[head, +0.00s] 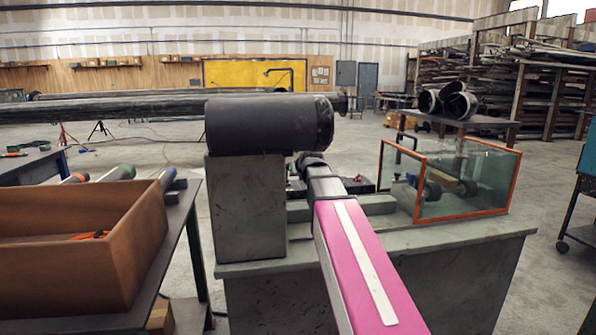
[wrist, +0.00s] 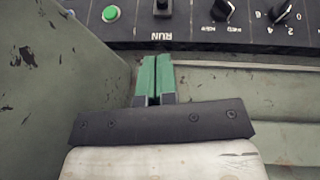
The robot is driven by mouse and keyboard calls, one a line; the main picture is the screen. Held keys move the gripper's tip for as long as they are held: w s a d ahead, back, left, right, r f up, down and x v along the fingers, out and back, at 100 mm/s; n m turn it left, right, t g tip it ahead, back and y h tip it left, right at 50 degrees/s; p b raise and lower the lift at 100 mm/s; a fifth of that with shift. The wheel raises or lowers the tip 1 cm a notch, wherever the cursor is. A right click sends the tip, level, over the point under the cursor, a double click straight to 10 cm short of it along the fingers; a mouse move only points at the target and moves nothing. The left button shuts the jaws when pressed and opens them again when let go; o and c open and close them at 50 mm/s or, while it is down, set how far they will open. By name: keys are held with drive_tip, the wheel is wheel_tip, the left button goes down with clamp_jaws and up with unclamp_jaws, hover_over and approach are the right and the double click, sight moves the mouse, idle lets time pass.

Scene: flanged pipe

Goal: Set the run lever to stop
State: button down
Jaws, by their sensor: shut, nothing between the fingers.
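The run lever (wrist: 163,8) is a small black lever on a dark control panel (wrist: 200,37), cut off by the top edge of the wrist view. The label RUN is printed on the panel just below it in the picture. My gripper (wrist: 156,60) has green fingertips side by side, shut with nothing between them. The tips appear just short of the panel's near edge, below the label in the picture and apart from the lever. In the head view my arm hides most of the panel, and neither the fingertips nor the lever can be made out.
A green button (wrist: 111,13) lies left of the lever, and black knobs (wrist: 222,9) lie right. A grey wall (wrist: 50,80) stands close on the left. In the head view, a dark cylinder (head: 265,124) tops a grey block (head: 246,208); an orange-framed clear guard (head: 467,182) stands right.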

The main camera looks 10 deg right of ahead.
drive_tip(key=w+a+f, duration=0.1)
drive_tip(key=w+f, duration=0.1)
drive_tip(key=w, duration=0.7)
drive_tip(key=shift+w+a, duration=0.2)
drive_tip(key=shift+w, duration=0.15)
drive_tip(key=shift+w+d, duration=0.1)
drive_tip(key=shift+w+r, duration=0.1)
